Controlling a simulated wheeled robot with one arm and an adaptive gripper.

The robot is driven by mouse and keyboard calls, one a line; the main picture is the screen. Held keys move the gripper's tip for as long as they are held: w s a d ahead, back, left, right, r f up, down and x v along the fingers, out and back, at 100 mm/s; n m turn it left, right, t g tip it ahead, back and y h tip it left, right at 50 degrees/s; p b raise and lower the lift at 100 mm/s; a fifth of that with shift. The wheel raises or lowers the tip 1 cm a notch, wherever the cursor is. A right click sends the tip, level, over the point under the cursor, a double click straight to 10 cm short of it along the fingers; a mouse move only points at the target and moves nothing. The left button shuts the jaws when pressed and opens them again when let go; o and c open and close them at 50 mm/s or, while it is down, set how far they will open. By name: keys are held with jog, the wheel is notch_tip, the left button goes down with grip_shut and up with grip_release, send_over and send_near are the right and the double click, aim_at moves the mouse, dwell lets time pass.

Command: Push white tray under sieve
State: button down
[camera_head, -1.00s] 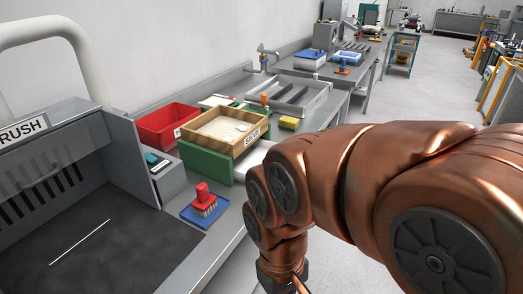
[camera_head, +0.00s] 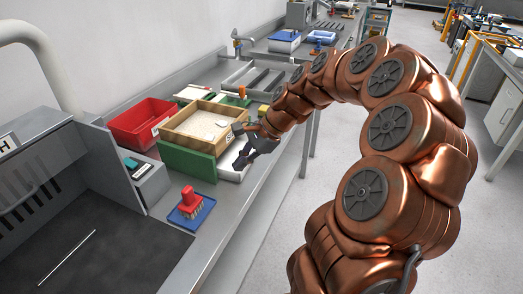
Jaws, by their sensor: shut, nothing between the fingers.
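The sieve is a wooden-framed box (camera_head: 189,143) with pale material inside, resting on a green stand (camera_head: 186,161) on the grey bench. The white tray (camera_head: 231,173) shows only in part, low at the right side of the stand, partly beneath the sieve. Its far portion is hidden by the stand, sieve and my gripper. My dark gripper (camera_head: 240,164) is shut and empty, pointing down at the tray's outer right side. I cannot tell whether its fingertips touch the tray.
A red bin (camera_head: 140,127) stands left of the sieve. A red-handled brush (camera_head: 190,202) lies on a blue mat at the front. The grey crusher housing (camera_head: 60,150) fills the left. A sink basin (camera_head: 262,76) lies behind. Free floor is to the right.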

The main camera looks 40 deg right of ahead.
jog(key=w+d+f+m+t, duration=0.1)
jog(key=w+d+m+t, duration=0.1)
jog(key=d+m, duration=0.5)
jog(key=m+t+h+p, duration=0.1)
jog(key=m+t+p, duration=0.1)
jog(key=m, duration=0.2)
send_near(261, 162)
jog(key=p+x, duration=0.2)
jog(key=x, duration=0.3)
jog(key=shift+r, duration=0.1)
jog(key=shift+w+a+r+p, duration=0.15)
jog(key=shift+w+a+p, duration=0.35)
jog(key=shift+w, duration=0.25)
jog(key=shift+w+a, duration=0.5)
jog(key=shift+w, duration=0.25)
jog(key=shift+w, duration=0.1)
